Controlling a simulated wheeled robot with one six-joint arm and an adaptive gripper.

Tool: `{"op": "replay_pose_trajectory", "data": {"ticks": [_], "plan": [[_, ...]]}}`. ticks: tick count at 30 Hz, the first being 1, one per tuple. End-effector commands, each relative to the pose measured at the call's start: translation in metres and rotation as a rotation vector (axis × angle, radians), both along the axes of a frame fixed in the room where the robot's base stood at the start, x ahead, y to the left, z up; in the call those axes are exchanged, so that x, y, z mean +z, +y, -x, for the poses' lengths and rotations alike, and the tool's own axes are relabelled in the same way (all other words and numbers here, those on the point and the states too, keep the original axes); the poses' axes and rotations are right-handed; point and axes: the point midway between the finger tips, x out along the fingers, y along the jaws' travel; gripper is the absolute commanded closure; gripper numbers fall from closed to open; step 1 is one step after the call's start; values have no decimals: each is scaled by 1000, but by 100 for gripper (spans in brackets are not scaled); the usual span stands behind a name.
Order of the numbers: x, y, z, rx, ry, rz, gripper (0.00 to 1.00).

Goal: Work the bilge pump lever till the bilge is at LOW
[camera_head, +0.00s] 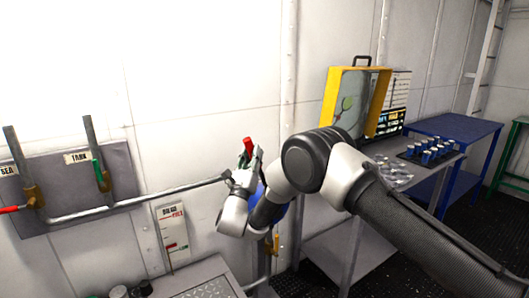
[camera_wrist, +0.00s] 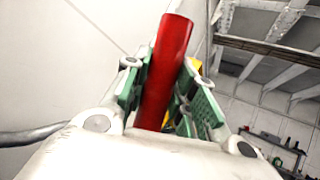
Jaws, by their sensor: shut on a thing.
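The pump lever's red grip (camera_head: 248,147) sticks up out of my gripper (camera_head: 245,170) in front of the white wall. In the wrist view the red lever grip (camera_wrist: 166,65) stands between the green finger pads of my gripper (camera_wrist: 163,85), which is shut on it. The lever's lower part is hidden by my gripper and arm.
A blue table (camera_head: 455,128) is behind.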

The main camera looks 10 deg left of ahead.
Motion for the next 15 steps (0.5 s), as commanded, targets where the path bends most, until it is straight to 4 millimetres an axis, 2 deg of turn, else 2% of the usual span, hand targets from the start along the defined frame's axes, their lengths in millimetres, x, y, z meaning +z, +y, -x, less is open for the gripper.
{"op": "replay_pose_trajectory", "data": {"ticks": [15], "plan": [[-4,7,5,0,-22,21,100]]}}
